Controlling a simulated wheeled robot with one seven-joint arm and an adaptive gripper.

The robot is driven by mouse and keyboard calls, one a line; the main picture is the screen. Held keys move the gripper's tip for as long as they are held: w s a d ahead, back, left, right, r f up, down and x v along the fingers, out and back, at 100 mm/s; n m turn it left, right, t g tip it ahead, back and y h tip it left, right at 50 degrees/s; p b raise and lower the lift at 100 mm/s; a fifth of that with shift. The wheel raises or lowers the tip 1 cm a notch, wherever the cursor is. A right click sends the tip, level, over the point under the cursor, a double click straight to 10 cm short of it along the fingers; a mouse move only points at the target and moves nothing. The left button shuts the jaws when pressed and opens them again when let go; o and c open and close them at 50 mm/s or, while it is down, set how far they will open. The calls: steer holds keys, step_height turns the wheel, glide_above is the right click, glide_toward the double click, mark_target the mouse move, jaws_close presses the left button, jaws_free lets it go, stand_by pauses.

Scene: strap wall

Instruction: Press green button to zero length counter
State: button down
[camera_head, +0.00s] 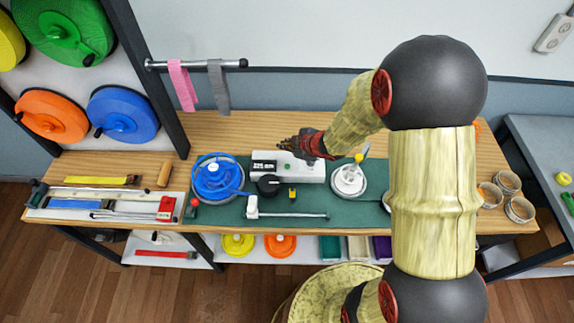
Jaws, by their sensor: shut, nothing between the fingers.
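The length counter is a white box (306,171) on the green mat (300,214), with a black display (263,168) at its left end showing small light digits. The small green button (287,167) is on the box just right of the display. My gripper (284,144) is dark with red parts and is shut and empty. In the picture it points left, its tips a little above the button, over the back edge of the box. Its height above the box cannot be told. The display digits are too small to read surely.
A blue reel (217,177) stands left of the counter, a white reel hub (348,180) right. A black knob (268,185) and a yellow piece (292,192) sit in front. A rail (196,64) with pink and grey straps hangs behind. Tools lie at left; round tins at right.

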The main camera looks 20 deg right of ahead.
mark_target(286, 167)
step_height(286, 167, down, 9)
steer(key=b, duration=0.8)
steer(key=shift+r, duration=0.1)
stand_by(1.2)
steer(key=shift+f, duration=0.4)
steer(key=shift+f+b, duration=0.55)
steer(key=shift+b, duration=0.1)
stand_by(0.5)
steer(key=shift+r, duration=0.1)
steer(key=shift+r+p, duration=0.85)
steer(key=shift+p, duration=0.1)
